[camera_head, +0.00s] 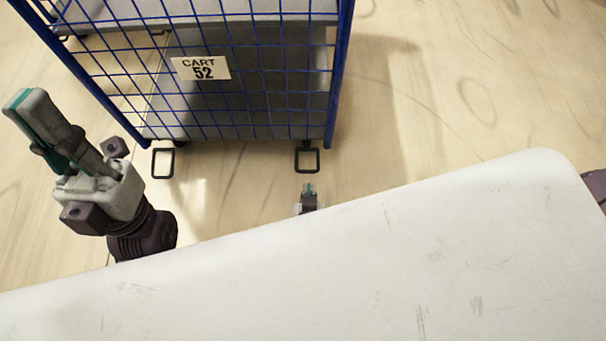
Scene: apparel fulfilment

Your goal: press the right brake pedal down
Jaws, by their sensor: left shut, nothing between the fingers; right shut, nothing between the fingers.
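The right brake pedal (307,160) is a black rectangular loop at the foot of the blue mesh cart (335,85), under its right corner. The left pedal (162,163) is a matching loop under the left corner. My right gripper (309,188) is shut and empty. Only its teal-tipped end shows, just below the right pedal in the picture, with a small visible gap between them. I cannot tell its height against the pedal. The rest of that arm is hidden by the pale foreground. My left gripper (20,100) is shut and empty, raised left of the cart.
The cart has grey shelves and a white sign (201,68) reading "CART 52". The pale wooden floor (450,90) right of the cart is clear. Open floor also lies between the two pedals.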

